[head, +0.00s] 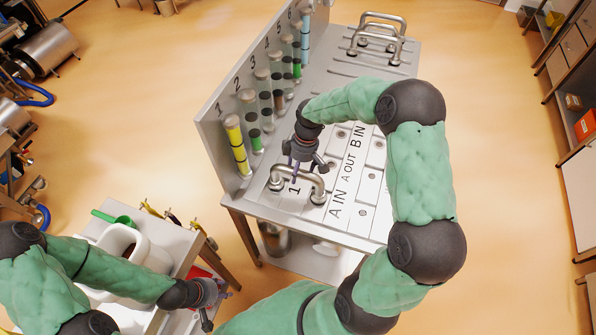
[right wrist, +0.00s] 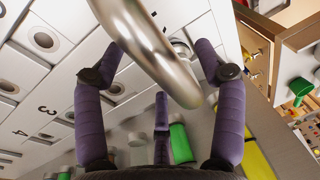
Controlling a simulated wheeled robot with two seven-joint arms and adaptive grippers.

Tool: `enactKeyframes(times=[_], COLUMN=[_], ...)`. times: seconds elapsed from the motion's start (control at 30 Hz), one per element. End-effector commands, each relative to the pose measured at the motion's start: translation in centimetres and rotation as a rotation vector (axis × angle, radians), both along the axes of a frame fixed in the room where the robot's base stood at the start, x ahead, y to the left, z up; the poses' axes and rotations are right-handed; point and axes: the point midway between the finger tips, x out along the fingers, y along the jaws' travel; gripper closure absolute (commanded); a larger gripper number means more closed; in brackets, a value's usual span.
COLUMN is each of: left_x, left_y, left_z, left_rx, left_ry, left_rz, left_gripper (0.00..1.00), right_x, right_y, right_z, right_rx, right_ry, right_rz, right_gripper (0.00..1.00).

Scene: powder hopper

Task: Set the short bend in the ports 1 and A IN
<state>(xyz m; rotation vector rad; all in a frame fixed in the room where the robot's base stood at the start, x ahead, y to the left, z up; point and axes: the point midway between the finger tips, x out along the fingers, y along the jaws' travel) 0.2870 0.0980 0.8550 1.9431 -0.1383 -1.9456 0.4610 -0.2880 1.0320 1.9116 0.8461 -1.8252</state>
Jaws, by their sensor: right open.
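A short polished steel bend (head: 313,181) stands as an arch on the panel by the labels 1 and A IN. Its two feet are down at the panel; how well they sit in the ports I cannot tell. My right gripper (head: 297,172) is open just above and behind the bend. In the right wrist view the bend (right wrist: 150,45) passes between the spread purple fingers of the right gripper (right wrist: 163,55). My left gripper (head: 215,302) hangs at lower left, away from the panel, and its finger opening is unclear.
More steel bends (head: 379,32) stand at the panel's far end. A row of numbered sight tubes, such as the yellow one (head: 236,145), lines the panel's left wall. A white container (head: 122,240) and a green scoop (head: 112,217) are on the side table at lower left.

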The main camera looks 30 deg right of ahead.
Motion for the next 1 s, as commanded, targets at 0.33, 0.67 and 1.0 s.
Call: enactKeyframes(times=[0.33, 0.67, 1.0], left_x=[0.0, 0.0, 0.0], left_y=[0.0, 0.0, 0.0], left_z=[0.0, 0.0, 0.0], left_rx=[0.000, 0.000, 0.000], left_ry=[0.000, 0.000, 0.000], left_rz=[0.000, 0.000, 0.000], left_gripper=[0.60, 0.60, 0.60], right_x=[0.2, 0.2, 0.2], right_y=[-1.2, -1.7, -1.7], right_z=[6.8, 10.0, 10.1], right_rx=[-0.001, 0.001, 0.001], right_ry=[-0.005, -0.002, -0.002], right_rz=[0.000, 0.000, 0.000], right_gripper=[0.29, 0.29, 0.29])
